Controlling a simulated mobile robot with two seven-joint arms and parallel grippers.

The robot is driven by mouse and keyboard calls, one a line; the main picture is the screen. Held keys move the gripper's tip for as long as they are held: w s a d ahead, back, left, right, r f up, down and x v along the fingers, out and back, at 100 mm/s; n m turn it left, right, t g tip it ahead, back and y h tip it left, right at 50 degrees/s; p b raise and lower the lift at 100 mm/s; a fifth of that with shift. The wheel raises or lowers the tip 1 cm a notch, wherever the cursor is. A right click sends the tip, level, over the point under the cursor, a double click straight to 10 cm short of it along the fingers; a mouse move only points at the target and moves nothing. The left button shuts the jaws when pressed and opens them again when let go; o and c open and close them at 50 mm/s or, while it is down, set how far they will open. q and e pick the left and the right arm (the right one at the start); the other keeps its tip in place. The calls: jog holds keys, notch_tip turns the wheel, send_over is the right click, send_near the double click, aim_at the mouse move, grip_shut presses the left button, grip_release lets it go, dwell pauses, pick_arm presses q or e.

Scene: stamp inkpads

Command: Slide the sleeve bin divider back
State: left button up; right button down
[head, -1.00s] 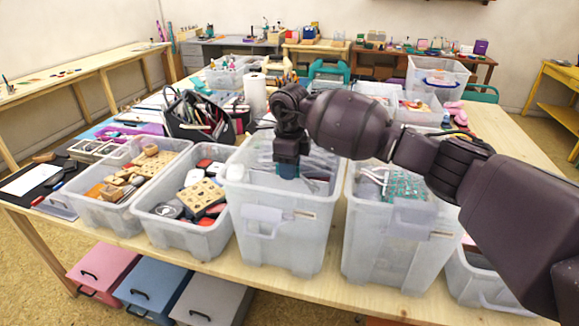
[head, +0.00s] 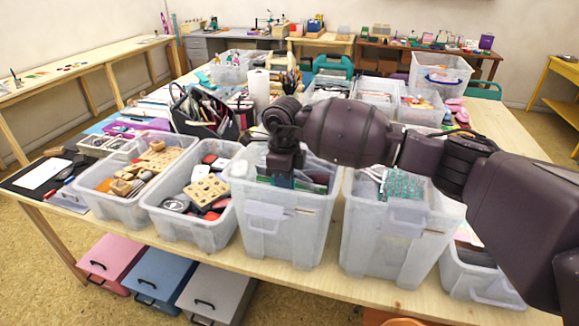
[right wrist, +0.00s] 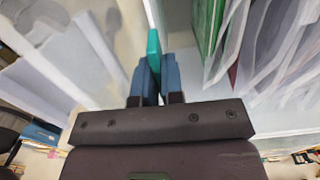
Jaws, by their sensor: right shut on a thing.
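A tall translucent bin (head: 262,217) with a blank label stands at the front of the table, with sleeves (head: 322,182) in it, some showing green and red. My right gripper (head: 283,180) reaches down into the left part of this bin's top. In the right wrist view its blue fingertips (right wrist: 154,80) are shut on a thin upright teal piece (right wrist: 153,46), seemingly the divider's edge. The sleeves also show in the right wrist view (right wrist: 262,45), to the right of the fingers and apart from them. Most of the divider is hidden. My left gripper is not in view.
A second tall bin (head: 385,240) stands close on the right. A low bin with stamps and inkpads (head: 185,228) adjoins on the left, with another low bin (head: 112,205) beyond it. A black caddy (head: 215,128) stands behind. Pink, blue and grey drawers are below the table.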

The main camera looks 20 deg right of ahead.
jog(key=shift+s+a, duration=0.15)
jog(key=shift+s, duration=0.05)
jog(key=c, duration=1.3)
grip_release()
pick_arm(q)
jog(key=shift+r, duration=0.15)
pick_arm(e)
jog(key=shift+o, duration=0.3)
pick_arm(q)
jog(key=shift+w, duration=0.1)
pick_arm(e)
jog(key=shift+r, duration=0.1)
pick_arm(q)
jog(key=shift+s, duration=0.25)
pick_arm(e)
notch_tip(320, 180, up, 11)
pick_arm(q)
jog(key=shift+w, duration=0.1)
pick_arm(e)
jog(key=shift+f, duration=0.2)
